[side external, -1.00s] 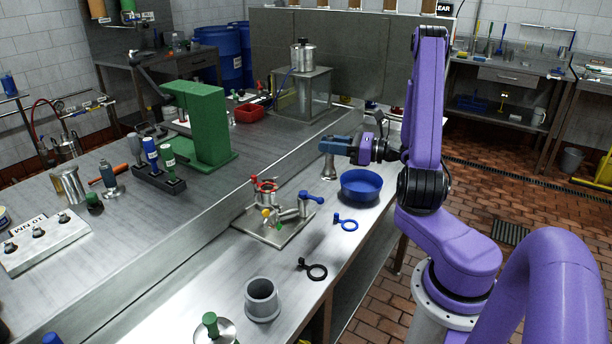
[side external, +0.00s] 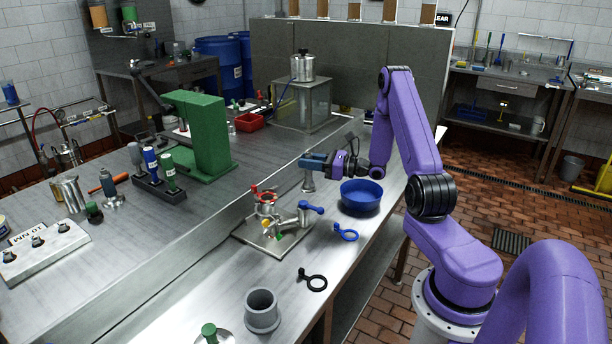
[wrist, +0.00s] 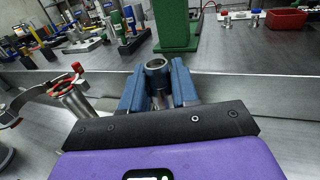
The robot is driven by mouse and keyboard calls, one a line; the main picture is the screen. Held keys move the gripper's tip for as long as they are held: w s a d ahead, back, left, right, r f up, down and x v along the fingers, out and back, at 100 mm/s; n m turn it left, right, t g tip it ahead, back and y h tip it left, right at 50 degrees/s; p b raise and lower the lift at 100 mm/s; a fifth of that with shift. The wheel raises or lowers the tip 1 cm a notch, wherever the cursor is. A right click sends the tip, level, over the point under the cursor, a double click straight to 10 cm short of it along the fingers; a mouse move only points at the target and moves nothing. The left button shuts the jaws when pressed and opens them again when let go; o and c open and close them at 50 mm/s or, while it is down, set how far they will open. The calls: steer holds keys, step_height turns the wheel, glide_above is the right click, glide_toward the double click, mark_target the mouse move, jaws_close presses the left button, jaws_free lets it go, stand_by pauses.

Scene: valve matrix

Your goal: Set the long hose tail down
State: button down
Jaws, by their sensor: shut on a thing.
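The long hose tail is a grey metal tube with a flared lower end in the side view (side external: 308,181). It hangs upright below my gripper (side external: 307,162), behind the valve plate. In the wrist view the hose tail (wrist: 157,65) shows its round open mouth between the blue fingers of my gripper (wrist: 157,88). The fingers are shut on it. I cannot tell whether its lower end touches the bench.
A valve assembly with red and blue handles (side external: 266,197) stands on a plate in front of the gripper. A blue bowl (side external: 361,197) is to the right. A raised ledge (side external: 215,235) runs along the left.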

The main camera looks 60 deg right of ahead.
mark_target(306, 175)
steer(key=shift+w+d+f, duration=0.25)
steer(key=shift+w+f, duration=0.2)
steer(key=shift+f, duration=0.2)
steer(key=shift+w+d+f, duration=0.2)
steer(key=shift+w+f, duration=0.25)
steer(key=shift+f, duration=1.7)
steer(key=shift+f, duration=0.1)
steer(key=c, duration=0.8)
jaws_free()
steer(key=shift+c, duration=0.2)
